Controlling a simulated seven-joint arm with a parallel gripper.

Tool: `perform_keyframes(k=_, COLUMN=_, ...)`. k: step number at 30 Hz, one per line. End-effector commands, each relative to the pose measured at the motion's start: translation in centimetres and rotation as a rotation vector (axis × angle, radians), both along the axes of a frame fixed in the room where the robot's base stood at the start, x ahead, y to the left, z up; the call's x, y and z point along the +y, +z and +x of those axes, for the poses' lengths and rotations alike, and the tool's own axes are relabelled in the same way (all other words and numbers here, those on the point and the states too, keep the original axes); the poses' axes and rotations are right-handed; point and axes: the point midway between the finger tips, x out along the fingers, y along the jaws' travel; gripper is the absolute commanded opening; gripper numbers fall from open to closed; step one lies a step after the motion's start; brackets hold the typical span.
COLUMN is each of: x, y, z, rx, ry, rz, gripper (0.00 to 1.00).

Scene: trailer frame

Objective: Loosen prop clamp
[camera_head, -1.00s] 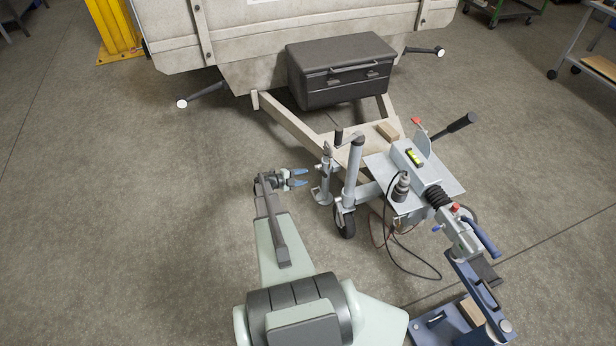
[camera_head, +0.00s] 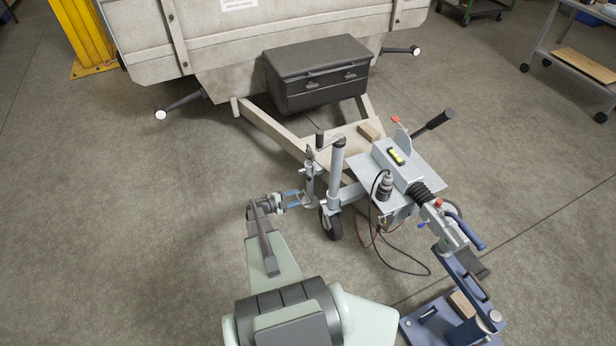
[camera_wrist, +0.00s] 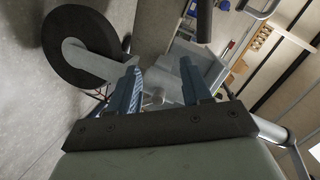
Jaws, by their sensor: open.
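The grey prop stand (camera_head: 310,182) stands upright beside the trailer drawbar, left of the jockey wheel, with a foot plate at its bottom. Its clamp is too small to make out clearly. My gripper (camera_head: 297,196) is open, its blue fingers pointing right at the lower part of the prop. In the head view the tips are very close to the prop; I cannot tell whether they touch it. In the wrist view my gripper (camera_wrist: 160,78) has its two fingers apart, with grey metal parts beyond and between them. I see nothing clearly held.
The jockey wheel (camera_head: 331,224) and its tube (camera_head: 337,165) stand just right of the prop; the wheel shows large in the wrist view (camera_wrist: 80,45). Floor at left is clear.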

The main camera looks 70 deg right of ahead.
Motion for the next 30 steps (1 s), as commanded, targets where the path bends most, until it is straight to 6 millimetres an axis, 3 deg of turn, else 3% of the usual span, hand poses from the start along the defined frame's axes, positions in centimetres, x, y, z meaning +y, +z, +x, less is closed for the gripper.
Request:
perform_keyframes(k=14, x=0.4, y=-0.1, z=-0.4, rx=-0.322, ry=0.009, rz=-0.324, gripper=0.48)
perform_keyframes(k=30, x=-0.3, y=1.4, z=1.1, rx=-1.119, ry=-0.015, rz=-0.865, gripper=0.48)
